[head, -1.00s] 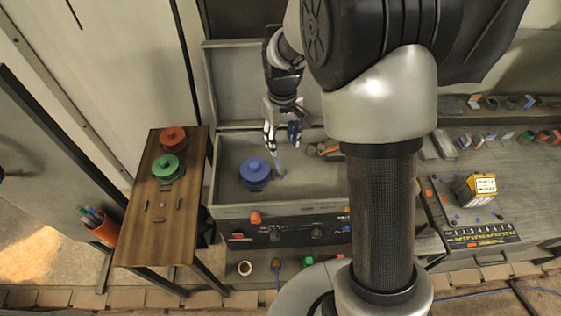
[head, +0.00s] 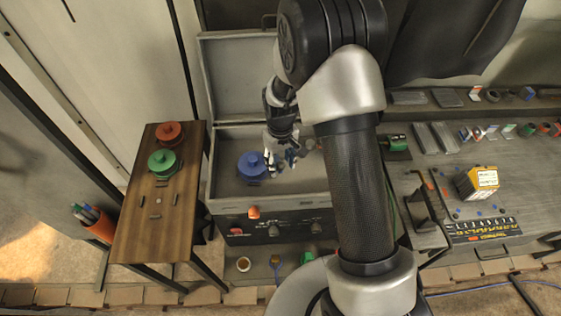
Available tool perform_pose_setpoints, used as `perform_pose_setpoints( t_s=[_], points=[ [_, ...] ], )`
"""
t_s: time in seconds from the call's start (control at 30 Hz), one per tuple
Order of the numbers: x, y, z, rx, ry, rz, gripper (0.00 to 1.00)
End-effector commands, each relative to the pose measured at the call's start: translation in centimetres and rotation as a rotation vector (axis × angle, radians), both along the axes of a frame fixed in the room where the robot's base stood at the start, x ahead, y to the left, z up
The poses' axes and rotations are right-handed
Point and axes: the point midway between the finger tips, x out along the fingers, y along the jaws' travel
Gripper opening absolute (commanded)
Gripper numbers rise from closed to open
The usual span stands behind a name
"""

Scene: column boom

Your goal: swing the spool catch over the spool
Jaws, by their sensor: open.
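The blue spool (head: 252,166) sits in the left part of an open grey case (head: 228,137). My gripper (head: 281,164) is open, just to the right of the spool and low over the case. Its left finger is close to the spool's right edge; I cannot tell whether they touch. The spool catch is hidden now behind the gripper; a small blue piece showed there earlier. My arm covers the right part of the case.
A wooden side table (head: 163,218) on the left carries a red spool (head: 168,132) and a green spool (head: 162,162). The case's raised lid (head: 238,75) stands behind. A grey bench with a yellow box (head: 477,182) lies to the right.

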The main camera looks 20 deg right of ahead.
Motion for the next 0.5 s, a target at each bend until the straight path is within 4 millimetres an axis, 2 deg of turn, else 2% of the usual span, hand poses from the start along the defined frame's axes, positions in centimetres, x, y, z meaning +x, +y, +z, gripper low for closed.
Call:
perform_pose_setpoints(
  t_s=[0.1, 0.5],
  points=[
    [0.01, 0.0, 0.03, 0.0, 0.0, 0.0, 0.43],
    [0.0, 0.0, 0.04, 0.0, 0.0, 0.0, 0.17]
  ],
)
